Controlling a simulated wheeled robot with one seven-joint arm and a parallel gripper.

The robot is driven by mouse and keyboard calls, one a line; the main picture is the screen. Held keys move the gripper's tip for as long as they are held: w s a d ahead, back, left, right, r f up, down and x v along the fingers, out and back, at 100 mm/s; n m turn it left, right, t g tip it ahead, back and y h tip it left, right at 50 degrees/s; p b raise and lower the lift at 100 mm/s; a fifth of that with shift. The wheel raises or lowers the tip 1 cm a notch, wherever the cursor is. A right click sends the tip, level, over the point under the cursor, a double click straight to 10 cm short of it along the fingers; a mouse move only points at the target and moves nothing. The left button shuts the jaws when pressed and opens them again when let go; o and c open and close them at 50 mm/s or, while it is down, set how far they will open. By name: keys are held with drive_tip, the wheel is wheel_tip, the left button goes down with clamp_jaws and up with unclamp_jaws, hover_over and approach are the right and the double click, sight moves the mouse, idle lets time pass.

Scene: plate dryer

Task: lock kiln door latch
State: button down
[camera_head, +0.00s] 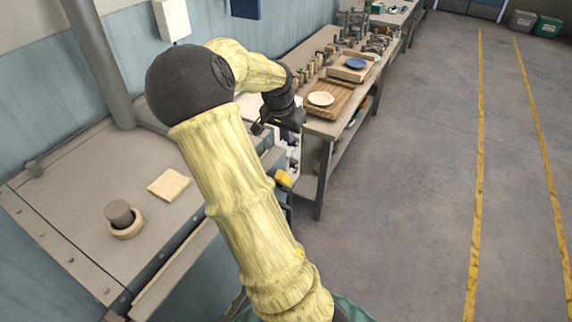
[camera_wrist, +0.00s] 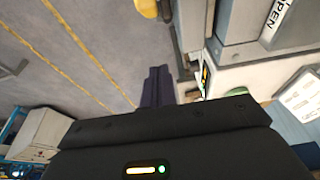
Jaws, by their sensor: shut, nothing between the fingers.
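A yellow handle (camera_head: 283,179), likely the latch, sticks out from the front side of the grey machine (camera_head: 85,190), just right of my arm in the head view. A yellow part also shows at the top edge of the wrist view (camera_wrist: 145,8). My gripper (camera_head: 288,137) hangs beyond and above the yellow handle, apart from it. In the wrist view the dark fingers (camera_wrist: 157,85) are together and empty, beside the machine's pale side. An "OPEN" label (camera_wrist: 278,22) shows at upper right there. My arm hides much of the machine's front, and I cannot tell the door's position.
A workbench (camera_head: 318,128) with a wooden tray, a white plate (camera_head: 321,98) and a blue plate (camera_head: 355,63) stands beyond my gripper. A cup-like part (camera_head: 120,217) and a flat tile (camera_head: 169,185) lie on the machine top. The floor at right is clear.

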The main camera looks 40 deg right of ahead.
sight(282, 179)
wheel_tip(282, 179, down, 11)
drive_tip(key=p, duration=0.3)
drive_tip(key=shift+s+a+f, duration=0.1)
drive_tip(key=shift+s+a, duration=0.1)
drive_tip(key=shift+a, duration=0.05)
drive_tip(key=shift+f, duration=0.2)
drive_tip(key=shift+w+f, duration=0.1)
idle(0.3)
